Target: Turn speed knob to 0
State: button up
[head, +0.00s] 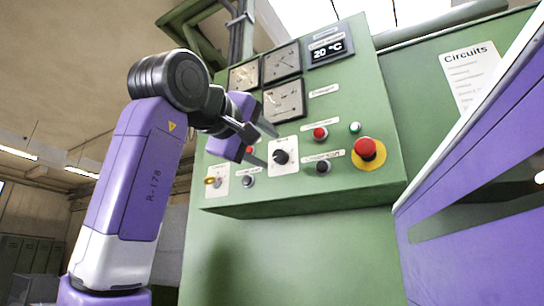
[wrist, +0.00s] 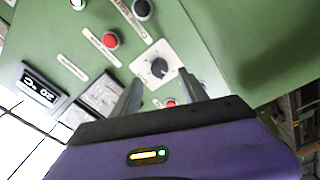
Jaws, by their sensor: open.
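The speed knob is most likely the black rotary knob (head: 281,157) on a white square plate, low on the green control panel. It also shows in the wrist view (wrist: 159,67), with a pale pointer mark; the scale markings are too small to read. My gripper (head: 266,146) is just left of the knob in the head view, in front of the panel. In the wrist view my two fingers (wrist: 157,88) are spread apart with nothing between them, and the knob lies just beyond their tips. The fingers appear apart from the knob.
A red emergency button (head: 366,149) on a yellow disc is at the panel's right. A red button (head: 320,133), a black button (head: 323,167) and a grey knob (head: 248,181) sit near the knob. Gauges (head: 282,64) and a 20 °C display (head: 327,50) are above.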

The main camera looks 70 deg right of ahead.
jog(key=v, duration=0.2)
jog(key=shift+a, duration=0.3)
dwell(0.4)
